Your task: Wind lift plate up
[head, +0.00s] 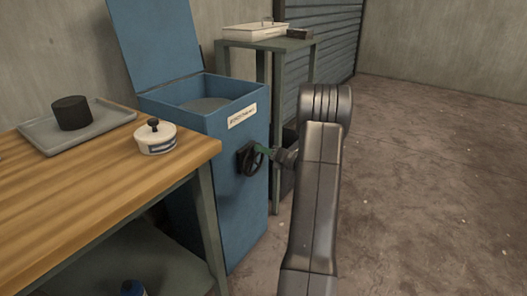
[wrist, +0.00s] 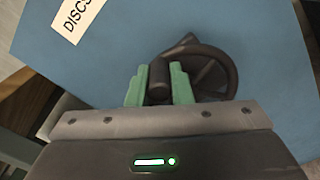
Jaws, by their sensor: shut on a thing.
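A blue cabinet (head: 240,190) stands behind the workbench with its lid raised. A grey round surface, perhaps the lift plate (head: 207,104), shows inside its open top. A dark handwheel (head: 246,162) is on the cabinet's front; it also shows in the wrist view (wrist: 222,72). My gripper (head: 264,149) is at the wheel. In the wrist view its green fingers (wrist: 160,87) are shut on the wheel's dark handle (wrist: 159,74), one finger on each side. The handle sits at the left side of the wheel there. My arm hides part of the floor.
The wooden workbench (head: 100,190) at left holds a tray (head: 105,117) with a black cylinder (head: 72,112) and a white lidded pot (head: 155,138). A side table (head: 268,45) with a pale box (head: 254,31) stands behind the cabinet. The floor at right is clear.

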